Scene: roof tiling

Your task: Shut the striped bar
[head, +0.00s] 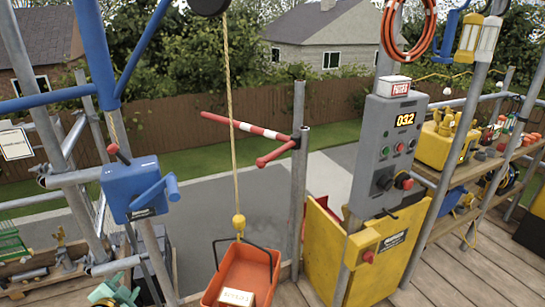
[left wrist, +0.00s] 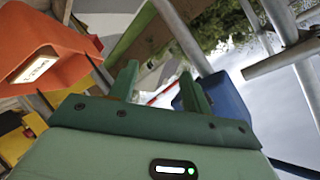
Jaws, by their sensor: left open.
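The red-and-white striped bar (head: 245,127) is joined at its right end to a grey upright post (head: 299,190). It reaches left and slightly up, and its red tip is free in the air, apart from the left-hand posts. A short red arm (head: 275,153) sticks out below it at the same post. My left gripper (head: 116,290) is low at the left of the head view, apart from the bar. In the left wrist view its green fingers (left wrist: 160,87) are spread and empty. A piece of the striped bar (left wrist: 162,94) shows beyond them. My right gripper is not in view.
An orange bucket (head: 242,272) hangs on a rope (head: 234,120) in front of the bar. A blue crank box (head: 138,187) sits on the left post. A yellow panel (head: 335,262) and grey control box (head: 392,145) stand right of the bar's post.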

